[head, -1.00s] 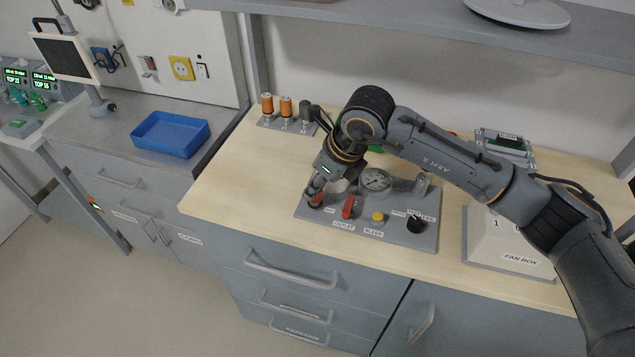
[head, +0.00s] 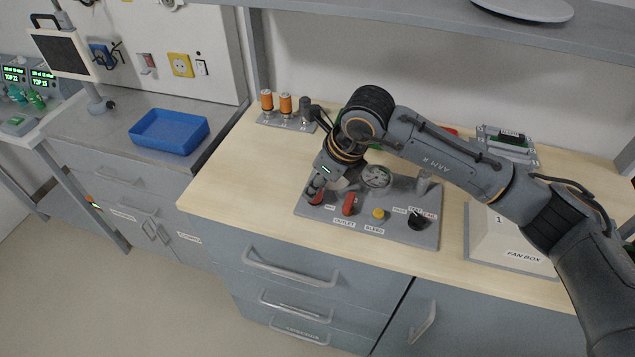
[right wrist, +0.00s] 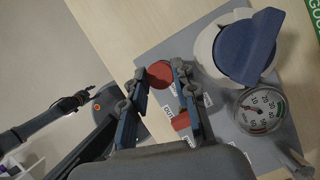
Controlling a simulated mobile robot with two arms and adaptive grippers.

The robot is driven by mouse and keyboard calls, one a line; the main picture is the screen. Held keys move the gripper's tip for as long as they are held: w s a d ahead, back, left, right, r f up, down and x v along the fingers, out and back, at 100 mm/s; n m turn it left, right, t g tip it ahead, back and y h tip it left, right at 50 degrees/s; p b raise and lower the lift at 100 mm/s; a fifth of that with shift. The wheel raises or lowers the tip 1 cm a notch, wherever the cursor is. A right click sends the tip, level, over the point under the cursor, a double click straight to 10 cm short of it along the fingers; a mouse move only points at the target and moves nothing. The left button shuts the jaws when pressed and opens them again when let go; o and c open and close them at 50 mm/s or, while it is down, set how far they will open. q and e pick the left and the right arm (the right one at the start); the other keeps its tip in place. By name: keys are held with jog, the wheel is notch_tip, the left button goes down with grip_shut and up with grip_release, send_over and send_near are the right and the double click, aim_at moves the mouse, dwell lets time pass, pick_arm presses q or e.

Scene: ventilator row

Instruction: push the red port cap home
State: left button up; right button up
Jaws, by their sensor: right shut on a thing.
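The red port cap (right wrist: 160,74) lies between the two fingertips of my right gripper (right wrist: 159,80) in the right wrist view. In the head view the cap (head: 316,198) is a small red patch under the right gripper (head: 314,188), at the left end of the grey panel (head: 393,236). The gripper is shut on the cap and points down at the panel. The fingers hide most of the cap and its port, so I cannot tell how deep it sits. A dark arm, apparently my left one, shows at the left of the right wrist view; its jaws are unclear.
Close to the cap are a red outlet lever (head: 349,205), a yellow bleed button (head: 378,215), a black knob (head: 417,222) and a gauge (head: 376,177). A blue-handled valve (right wrist: 245,47) shows in the wrist view. A fan box (head: 510,240) stands right. The bench left of the panel is clear.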

jog(key=o, duration=0.8)
jog(key=shift+o, duration=0.2)
jog(key=shift+r+p, duration=1.35)
jog(key=shift+r, duration=2.2)
jog(key=shift+f, duration=0.1)
